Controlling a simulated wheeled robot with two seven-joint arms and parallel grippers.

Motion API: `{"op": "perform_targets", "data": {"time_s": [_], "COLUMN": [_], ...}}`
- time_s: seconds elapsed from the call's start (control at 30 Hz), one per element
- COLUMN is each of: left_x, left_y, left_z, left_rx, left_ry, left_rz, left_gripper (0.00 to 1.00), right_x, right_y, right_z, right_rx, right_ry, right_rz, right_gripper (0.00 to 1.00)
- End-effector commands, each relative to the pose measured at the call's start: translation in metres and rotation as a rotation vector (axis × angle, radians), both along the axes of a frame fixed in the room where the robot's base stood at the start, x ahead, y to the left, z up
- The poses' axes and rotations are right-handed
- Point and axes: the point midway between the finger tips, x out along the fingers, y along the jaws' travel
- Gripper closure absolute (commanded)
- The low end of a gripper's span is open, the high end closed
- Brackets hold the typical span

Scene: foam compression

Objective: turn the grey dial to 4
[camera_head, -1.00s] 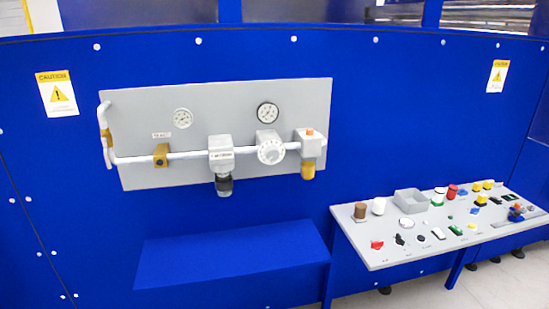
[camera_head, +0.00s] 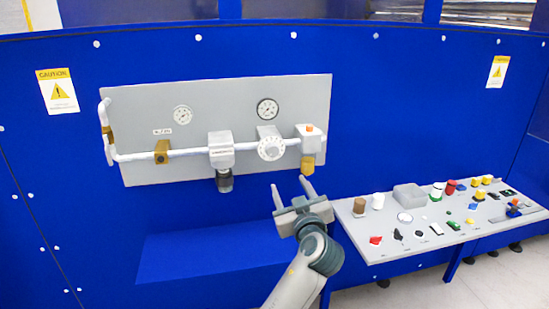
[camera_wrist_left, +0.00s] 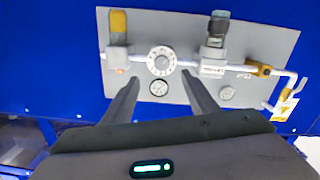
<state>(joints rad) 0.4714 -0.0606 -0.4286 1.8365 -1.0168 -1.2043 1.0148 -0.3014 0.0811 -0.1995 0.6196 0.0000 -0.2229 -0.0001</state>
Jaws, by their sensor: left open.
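The grey dial (camera_head: 271,148) is a round knob with marks around its rim, on the white pipe across the grey panel (camera_head: 150,102). It also shows in the left wrist view (camera_wrist_left: 161,62), where the picture is upside down. Its marks are too small to read. My left gripper (camera_head: 292,188) is open and empty, below the dial in the head view and apart from it. In the left wrist view its two fingers (camera_wrist_left: 160,90) point toward the panel, with the dial between and beyond their tips. My right gripper is in neither view.
A regulator with a dark knob (camera_head: 224,182) is left of the dial, and a valve with an orange top (camera_head: 309,128) is right of it. Two gauges sit above the pipe. A sloped console (camera_head: 375,247) with several buttons stands at right. A blue ledge (camera_head: 190,257) juts out below.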

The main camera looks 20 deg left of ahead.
Motion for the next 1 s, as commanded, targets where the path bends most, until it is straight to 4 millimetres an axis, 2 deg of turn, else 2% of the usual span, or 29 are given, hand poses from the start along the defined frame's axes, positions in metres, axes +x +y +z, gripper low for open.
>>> {"op": "perform_targets", "data": {"time_s": [0.03,0.1,0.57,0.77,1.0], "left_x": [-0.002,-0.004,-0.001,0.014,0.045], "left_y": [0.001,0.002,0.004,0.013,0.032], "left_z": [0.011,0.017,0.017,0.019,0.02], "left_rx": [-0.01,-0.016,-0.016,-0.014,-0.012], "left_ry": [-0.022,-0.035,-0.034,-0.033,-0.032], "left_rz": [0.009,0.017,0.017,0.016,0.018], "left_gripper": [0.47,0.47,0.47,0.47,0.47], "right_x": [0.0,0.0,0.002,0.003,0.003], "right_y": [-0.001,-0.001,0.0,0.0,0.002], "right_z": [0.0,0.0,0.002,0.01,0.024], "right_rx": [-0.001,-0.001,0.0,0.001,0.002], "right_ry": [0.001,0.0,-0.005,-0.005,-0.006], "right_rz": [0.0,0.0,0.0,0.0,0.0], "right_gripper": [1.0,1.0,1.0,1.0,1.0]}}
